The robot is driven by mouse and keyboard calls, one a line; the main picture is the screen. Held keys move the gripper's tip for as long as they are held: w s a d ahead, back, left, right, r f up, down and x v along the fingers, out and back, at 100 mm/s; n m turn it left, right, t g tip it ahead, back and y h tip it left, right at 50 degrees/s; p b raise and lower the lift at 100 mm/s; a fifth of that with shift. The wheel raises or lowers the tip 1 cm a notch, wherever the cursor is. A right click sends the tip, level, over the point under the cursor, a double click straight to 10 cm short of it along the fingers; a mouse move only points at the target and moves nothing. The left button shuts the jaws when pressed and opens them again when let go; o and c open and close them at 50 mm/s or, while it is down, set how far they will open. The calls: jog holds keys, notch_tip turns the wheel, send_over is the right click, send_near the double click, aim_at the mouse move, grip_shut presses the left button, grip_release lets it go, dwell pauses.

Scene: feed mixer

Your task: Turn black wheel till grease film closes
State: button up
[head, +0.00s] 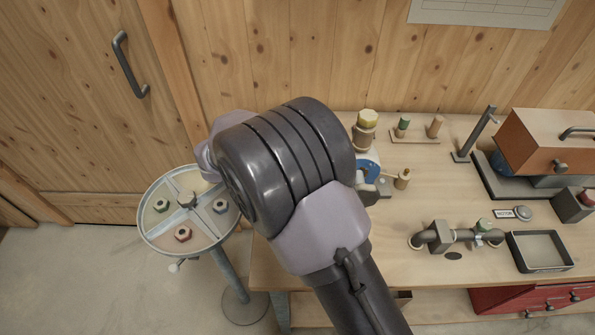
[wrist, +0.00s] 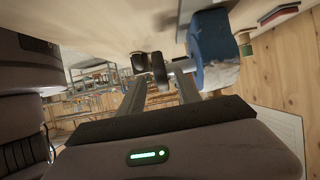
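In the wrist view a small dark round part, which looks like the black wheel (wrist: 159,70), sits at the end of a short light shaft from a blue housing (wrist: 212,50). My gripper (wrist: 160,78) reaches toward it with its two grey fingers apart. The wheel shows near the fingertips, between them in the picture; I cannot tell whether they touch it. In the head view my arm covers the wheel and most of the gripper. Part of the blue housing (head: 371,166) shows beside my arm on the bench. I cannot make out a grease film.
A round divided stand (head: 160,228) with coloured nuts is at left.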

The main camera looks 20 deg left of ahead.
jog(key=p+v, duration=0.2)
jog(key=v, duration=0.6)
jog(key=shift+a, duration=0.3)
jog(key=shift+r, duration=0.1)
jog(key=s+d+r+n+g+y, duration=0.25)
jog(key=d+r+y, duration=0.2)
jog(key=d, duration=0.55)
jog(key=s+d+r+n+g+y, duration=0.2)
jog(key=d+r+n+y, duration=0.3)
jog(key=d, duration=0.4)
jog(key=s+d+r+n+t+y, duration=0.2)
jog(key=s+d+n+t+y, duration=0.1)
jog(key=s, duration=0.5)
jog(key=d+t+y, duration=0.1)
jog(key=t+y, duration=0.1)
jog(key=t, duration=0.1)
jog(key=shift+s+r+t+b, duration=0.3)
jog(key=shift+s+t+b, duration=0.05)
jog(key=shift+b, duration=0.05)
